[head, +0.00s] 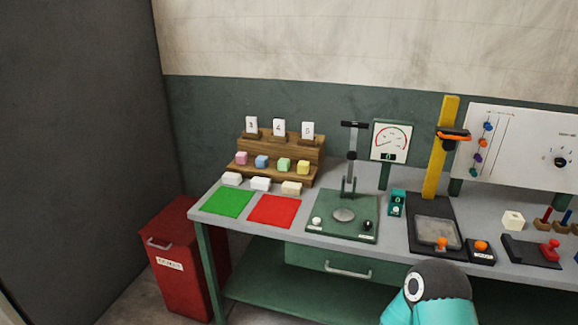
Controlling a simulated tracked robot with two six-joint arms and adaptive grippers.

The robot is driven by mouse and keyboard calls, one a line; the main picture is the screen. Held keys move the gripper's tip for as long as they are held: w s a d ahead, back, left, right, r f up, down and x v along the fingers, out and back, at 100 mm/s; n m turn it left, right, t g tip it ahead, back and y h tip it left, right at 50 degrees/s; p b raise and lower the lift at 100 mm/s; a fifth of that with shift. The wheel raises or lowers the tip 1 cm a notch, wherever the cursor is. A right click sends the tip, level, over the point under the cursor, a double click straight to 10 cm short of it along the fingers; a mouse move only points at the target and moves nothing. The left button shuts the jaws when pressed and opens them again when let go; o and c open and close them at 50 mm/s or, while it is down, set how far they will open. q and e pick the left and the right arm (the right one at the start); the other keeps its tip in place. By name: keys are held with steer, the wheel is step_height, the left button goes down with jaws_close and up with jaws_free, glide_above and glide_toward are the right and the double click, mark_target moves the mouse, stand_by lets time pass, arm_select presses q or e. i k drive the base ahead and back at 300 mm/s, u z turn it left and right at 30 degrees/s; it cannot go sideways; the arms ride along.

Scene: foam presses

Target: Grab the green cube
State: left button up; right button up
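Nothing covers the green cube. Neither of my grippers shows in the head view. Only a teal and black part of my own arm shows at the bottom, right of the middle, well away from the rack.
Light foam blocks (261,184) lie in front of the rack. Green (228,202) and red (274,211) mats lie before them. A lever press (343,215) stands to the right on the grey bench. A red bin (178,252) stands on the floor at left.

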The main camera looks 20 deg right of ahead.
mark_target(283, 164)
steer(key=u, duration=0.35)
steer(key=i, duration=1.05)
steer(key=z, duration=0.35)
